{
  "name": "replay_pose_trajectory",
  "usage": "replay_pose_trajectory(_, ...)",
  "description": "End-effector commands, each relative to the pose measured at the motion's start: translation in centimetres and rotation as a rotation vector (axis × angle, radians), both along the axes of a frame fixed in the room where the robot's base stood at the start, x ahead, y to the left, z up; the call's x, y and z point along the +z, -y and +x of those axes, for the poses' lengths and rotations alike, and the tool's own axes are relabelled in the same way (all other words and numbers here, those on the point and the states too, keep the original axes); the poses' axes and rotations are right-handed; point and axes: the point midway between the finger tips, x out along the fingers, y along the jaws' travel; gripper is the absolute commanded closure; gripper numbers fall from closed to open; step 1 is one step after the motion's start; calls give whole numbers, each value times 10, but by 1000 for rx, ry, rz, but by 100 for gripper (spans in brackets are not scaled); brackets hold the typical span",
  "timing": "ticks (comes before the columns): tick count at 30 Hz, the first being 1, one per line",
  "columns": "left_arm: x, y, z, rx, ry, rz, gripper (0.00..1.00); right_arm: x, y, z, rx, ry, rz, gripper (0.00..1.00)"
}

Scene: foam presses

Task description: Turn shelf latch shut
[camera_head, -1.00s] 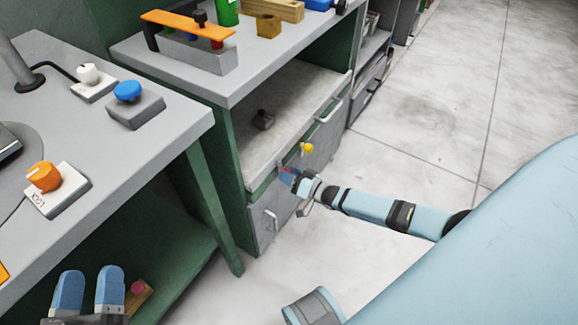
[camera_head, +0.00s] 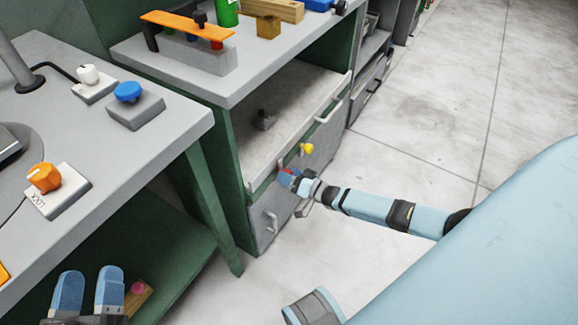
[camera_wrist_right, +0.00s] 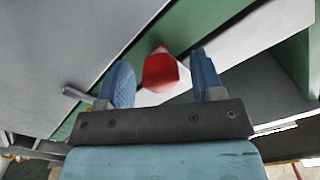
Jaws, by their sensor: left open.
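A small red knob-like part (camera_wrist_right: 160,72), apparently the shelf latch, is on the front of the green and grey cabinet. In the right wrist view it sits between the two blue fingertips of my right gripper (camera_wrist_right: 163,75), with a narrow gap visible on each side. In the head view my right gripper (camera_head: 285,178) is at the cabinet front, just below the open shelf (camera_head: 285,110), and its fingers largely hide the red part. My left gripper (camera_head: 88,290) is open and empty at the lower left, its fingers apart.
A yellow knob (camera_head: 306,149) is on the cabinet front close to my right gripper. Drawer handles (camera_head: 271,221) stick out below. A grey table (camera_head: 150,150) with knob blocks stands at left. The floor at right is clear.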

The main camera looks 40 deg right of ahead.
Motion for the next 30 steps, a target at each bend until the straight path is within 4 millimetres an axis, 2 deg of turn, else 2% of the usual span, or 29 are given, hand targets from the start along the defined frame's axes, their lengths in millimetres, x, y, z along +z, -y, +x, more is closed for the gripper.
replay_pose_trajectory(8,3,0,0,1,1,0,42,1,2,-5,0,-1,-1,39)
replay_pose_trajectory(14,13,-3,1,13,12,7,42,2,15,-37,-1,-3,-1,39)
replay_pose_trajectory(16,-6,-7,1,30,-55,39,42,2,22,-53,-1,-3,-3,39)
replay_pose_trajectory(18,-15,-9,2,37,-90,62,42,2,28,-68,0,-3,-1,39)
replay_pose_trajectory(24,-32,-14,3,52,-163,113,42,2,43,-105,0,-2,-1,39)
replay_pose_trajectory(30,-41,-17,3,59,-198,137,42,1,51,-125,0,0,0,39)
